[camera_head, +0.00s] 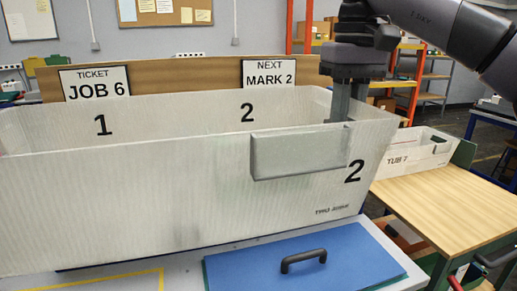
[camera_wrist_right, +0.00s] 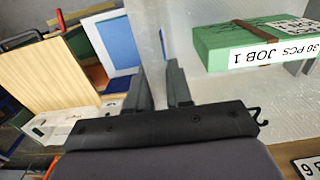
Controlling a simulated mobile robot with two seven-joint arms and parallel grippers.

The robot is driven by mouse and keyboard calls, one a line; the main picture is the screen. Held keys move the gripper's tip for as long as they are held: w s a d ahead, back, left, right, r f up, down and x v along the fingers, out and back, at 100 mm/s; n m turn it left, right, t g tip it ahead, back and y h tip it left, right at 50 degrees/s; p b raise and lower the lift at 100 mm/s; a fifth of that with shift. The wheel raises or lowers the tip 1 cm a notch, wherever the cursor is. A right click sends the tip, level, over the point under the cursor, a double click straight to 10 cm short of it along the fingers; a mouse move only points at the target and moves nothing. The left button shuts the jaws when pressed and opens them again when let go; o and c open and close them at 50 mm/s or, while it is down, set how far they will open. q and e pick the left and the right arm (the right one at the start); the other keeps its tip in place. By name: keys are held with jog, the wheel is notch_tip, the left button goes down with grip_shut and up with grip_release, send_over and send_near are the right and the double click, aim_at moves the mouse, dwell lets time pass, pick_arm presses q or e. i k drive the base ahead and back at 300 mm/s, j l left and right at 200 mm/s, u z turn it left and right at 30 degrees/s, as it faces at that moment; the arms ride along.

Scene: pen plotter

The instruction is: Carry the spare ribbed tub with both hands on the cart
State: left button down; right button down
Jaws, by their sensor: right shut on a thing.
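The large pale ribbed tub (camera_head: 130,205) fills the left and middle of the head view, with the numbers 1 and 2 on its walls and a ledge-like grip on the front. It also shows in the right wrist view (camera_wrist_right: 222,108). My right gripper (camera_head: 344,103) comes down from above at the tub's right end and is shut on its wall there. In the right wrist view the two fingers (camera_wrist_right: 162,82) stand on either side of that wall. My left gripper is out of view. I cannot tell whether the tub's bottom touches the surface below.
A blue panel with a dark handle (camera_head: 303,260) lies in front of the tub. A wooden table (camera_head: 445,205) with a smaller tub marked TUB 2 (camera_head: 410,160) stands at right. A green box marked JOB 1 (camera_wrist_right: 255,42) shows beyond my right fingers. Sign boards stand behind.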

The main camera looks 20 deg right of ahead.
aim_at(471, 209)
jog(key=k+l, duration=0.1)
jog(key=l, duration=2.05)
jog(key=k+l, duration=0.15)
jog(key=l, duration=0.9)
